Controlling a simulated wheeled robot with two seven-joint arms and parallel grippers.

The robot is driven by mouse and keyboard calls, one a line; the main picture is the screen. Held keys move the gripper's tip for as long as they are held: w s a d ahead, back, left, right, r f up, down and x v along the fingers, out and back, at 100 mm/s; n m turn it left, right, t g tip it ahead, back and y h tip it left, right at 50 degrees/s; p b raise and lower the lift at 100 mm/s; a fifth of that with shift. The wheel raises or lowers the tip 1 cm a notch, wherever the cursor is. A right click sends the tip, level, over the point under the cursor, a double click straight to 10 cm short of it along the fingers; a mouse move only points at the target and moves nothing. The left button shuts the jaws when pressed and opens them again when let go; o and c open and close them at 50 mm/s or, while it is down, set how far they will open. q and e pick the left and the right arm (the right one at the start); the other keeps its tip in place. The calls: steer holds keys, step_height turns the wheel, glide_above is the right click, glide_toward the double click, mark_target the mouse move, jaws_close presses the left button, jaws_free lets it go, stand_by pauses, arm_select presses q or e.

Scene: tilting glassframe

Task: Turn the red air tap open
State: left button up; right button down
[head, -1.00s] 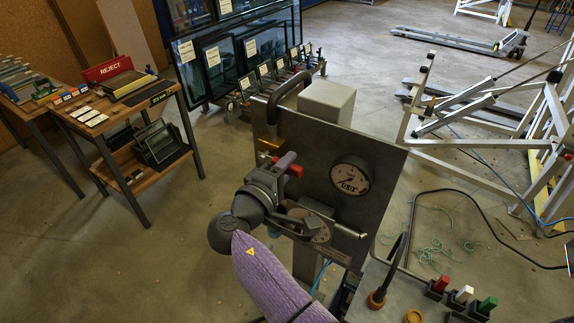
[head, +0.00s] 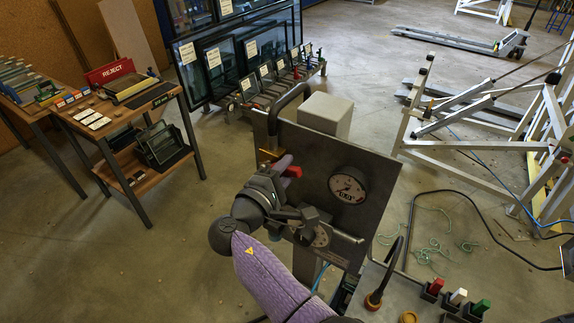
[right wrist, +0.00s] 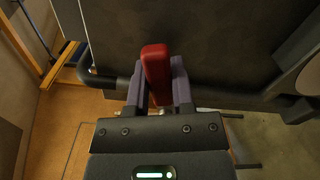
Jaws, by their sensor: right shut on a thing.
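The red air tap (head: 292,171) is a red lever on the left part of a grey upright panel (head: 320,160). My right gripper (head: 283,166) is at this lever, and its purple fingers hide part of it in the head view. In the right wrist view the red lever (right wrist: 156,72) stands between the two fingers of the right gripper (right wrist: 160,80), which are closed on its sides. The gauge reading is too small to tell. My left gripper is not in view.
A dark curved handle (head: 288,101) rises at the panel's top left. Red, white and green switches (head: 457,297) sit on a grey box at the lower right. A wooden table with a red REJECT sign (head: 109,72) stands at the left. Open floor lies between it and the panel.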

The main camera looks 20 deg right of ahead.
steer(key=n+p, duration=0.1)
steer(key=r+n, duration=0.1)
steer(key=shift+w+a+r+n+p, duration=0.15)
steer(key=shift+n+p, duration=0.15)
steer(key=shift+p, duration=0.05)
steer(key=shift+w+r+n+p, duration=0.1)
steer(key=shift+n+p, duration=0.2)
steer(key=shift+n, duration=0.1)
steer(key=shift+c, duration=2.4)
jaws_free()
